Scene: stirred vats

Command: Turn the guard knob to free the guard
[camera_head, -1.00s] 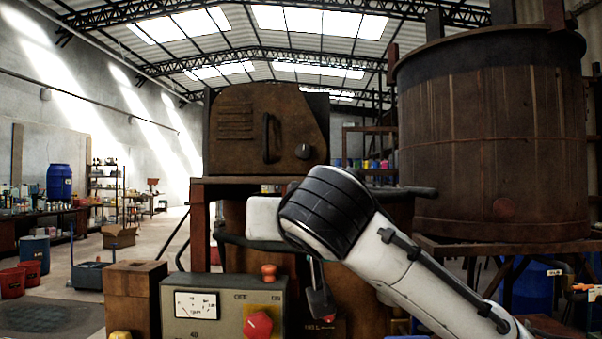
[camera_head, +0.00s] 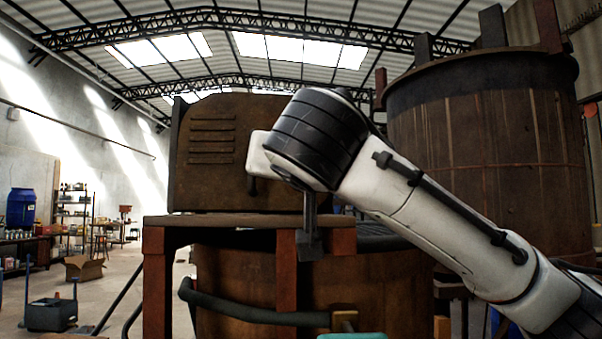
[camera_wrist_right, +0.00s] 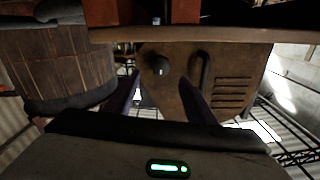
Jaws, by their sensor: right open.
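The guard (camera_head: 212,155) is a brown, rusty panel with slots, standing on a wooden frame left of centre in the head view. In the right wrist view the guard (camera_wrist_right: 232,62) appears upside down, with a dark handle (camera_wrist_right: 200,68) and the round guard knob (camera_wrist_right: 160,64). My right arm hides the knob in the head view. My right gripper (camera_wrist_right: 158,95) is open, its two fingers apart on either side of the knob's line of sight. Nothing is between them, and it looks a short distance from the knob. My left gripper is not in view.
A large wooden vat (camera_head: 485,150) stands at the right, behind my right arm. Below the guard are a wooden frame (camera_head: 155,285), another vat (camera_head: 245,270) and a dark curved pipe (camera_head: 250,315). Open floor lies at the left, with a cardboard box (camera_head: 85,268).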

